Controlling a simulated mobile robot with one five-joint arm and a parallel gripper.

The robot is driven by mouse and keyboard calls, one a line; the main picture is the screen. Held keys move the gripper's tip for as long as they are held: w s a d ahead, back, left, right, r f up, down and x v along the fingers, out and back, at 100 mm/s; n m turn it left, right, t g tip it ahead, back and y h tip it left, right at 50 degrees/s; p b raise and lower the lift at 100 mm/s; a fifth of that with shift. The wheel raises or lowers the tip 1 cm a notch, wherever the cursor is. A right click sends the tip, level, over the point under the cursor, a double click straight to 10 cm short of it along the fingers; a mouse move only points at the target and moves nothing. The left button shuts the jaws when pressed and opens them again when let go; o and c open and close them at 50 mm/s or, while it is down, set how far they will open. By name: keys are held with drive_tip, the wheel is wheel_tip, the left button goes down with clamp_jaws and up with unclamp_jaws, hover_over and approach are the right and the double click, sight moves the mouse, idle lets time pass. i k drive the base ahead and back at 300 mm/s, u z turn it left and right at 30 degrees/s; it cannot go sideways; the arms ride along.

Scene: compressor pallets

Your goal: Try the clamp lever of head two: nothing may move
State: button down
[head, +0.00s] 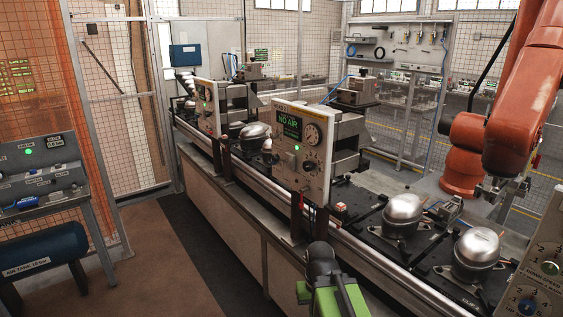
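The nearer test head (301,152) stands over the line at picture centre, with a white front panel. Its green display (290,127) reads "NO AIR", beside a round gauge (312,134). A second head (207,106) stands farther back left. My black and green arm (325,290) rises at the bottom centre, in front of the line and apart from the panel. My gripper's fingers cannot be made out.
Compressors (403,214) sit on black pallets along the line, with another (476,250) nearer right. A metal rail (350,245) edges the line. An orange robot arm (525,90) hangs at right. A valve stand (40,175) and blue air tank (42,250) are left. The floor between is clear.

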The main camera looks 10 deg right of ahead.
sight(276, 157)
drive_tip(key=u, duration=5.35)
drive_tip(key=i, duration=0.1)
drive_tip(key=z, duration=2.8)
drive_tip(key=i, duration=2.2)
drive_tip(key=u, duration=0.45)
drive_tip(key=k, duration=0.1)
drive_tip(key=z, duration=2.95)
drive_tip(key=i, duration=1)
drive_tip(key=z, duration=0.1)
